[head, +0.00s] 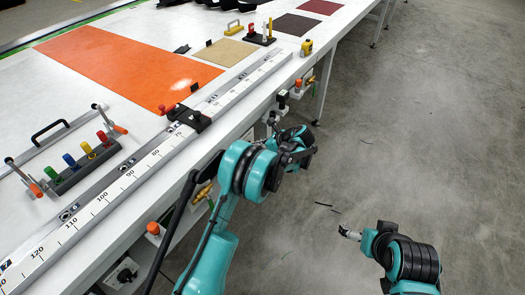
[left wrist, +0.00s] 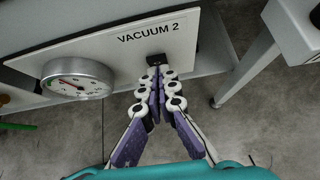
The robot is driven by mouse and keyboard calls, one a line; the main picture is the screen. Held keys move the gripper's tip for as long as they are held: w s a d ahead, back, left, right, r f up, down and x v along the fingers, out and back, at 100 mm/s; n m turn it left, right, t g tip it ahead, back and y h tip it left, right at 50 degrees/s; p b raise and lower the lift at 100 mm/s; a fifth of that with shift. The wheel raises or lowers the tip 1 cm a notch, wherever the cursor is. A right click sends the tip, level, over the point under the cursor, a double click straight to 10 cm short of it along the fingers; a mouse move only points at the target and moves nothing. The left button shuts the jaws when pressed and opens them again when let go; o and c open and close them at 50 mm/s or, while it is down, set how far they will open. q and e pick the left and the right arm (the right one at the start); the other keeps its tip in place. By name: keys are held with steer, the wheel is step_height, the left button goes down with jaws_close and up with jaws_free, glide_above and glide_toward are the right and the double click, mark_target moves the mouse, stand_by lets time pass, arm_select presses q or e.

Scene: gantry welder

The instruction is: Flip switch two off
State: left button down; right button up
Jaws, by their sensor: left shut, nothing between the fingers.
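A white panel (left wrist: 112,50) labelled "VACUUM 2" is in the left wrist view, with a small black switch (left wrist: 157,57) near its right end below the label. My left gripper (left wrist: 156,74) is shut and empty. Its fingertips are right at the switch and seem to touch it, and they hide its lower part, so I cannot tell its position. In the head view my left gripper (head: 275,120) is beside the table's side, partly hidden by its own arm. My right gripper (head: 348,232) is over the floor, away from the table, too small to judge.
A round gauge (left wrist: 77,77) sits left of the switch. A table leg (left wrist: 247,66) stands to the right. The table carries a ruler rail (head: 150,165), an orange mat (head: 120,65) and a rack with coloured knobs (head: 85,168).

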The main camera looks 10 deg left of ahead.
arm_select(q)
steer(key=shift+a+r, duration=0.1)
steer(key=shift+a, duration=0.05)
steer(key=shift+w+a+g+h+p, duration=0.2)
steer(key=shift+a+g+h+p, duration=0.1)
steer(key=shift+h+p, duration=0.5)
steer(key=shift+r, duration=0.1)
steer(key=shift+r+p, duration=0.35)
steer(key=shift+r, duration=0.4)
